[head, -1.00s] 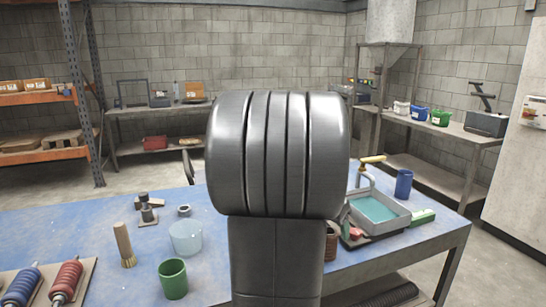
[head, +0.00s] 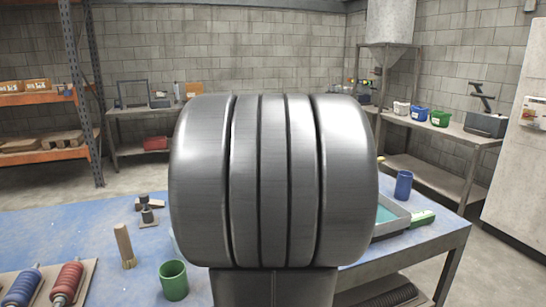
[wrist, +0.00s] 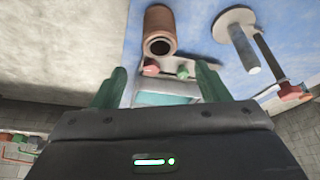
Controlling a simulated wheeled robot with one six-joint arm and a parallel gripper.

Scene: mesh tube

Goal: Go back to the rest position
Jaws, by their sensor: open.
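My gripper shows in the wrist view (wrist: 160,78), its two green fingers spread apart with nothing held between them. Beyond the fingers in that view are a brown cylinder (wrist: 160,30) and part of a tray with a teal inside (wrist: 165,99). The cylinder is apart from the fingertips. In the head view my gripper is hidden behind my large grey arm link, which fills the middle. The grey tray (head: 397,220) is partly covered by it on the right of the blue table (head: 75,232).
On the table stand a green cup (head: 173,281), a wooden-handled brush (head: 124,246) and a blue cup (head: 403,184). Red and blue coiled parts lie at front left, the red one (head: 67,284) nearer the middle. Shelving (head: 45,98) stands far left. The table's left part has clear patches.

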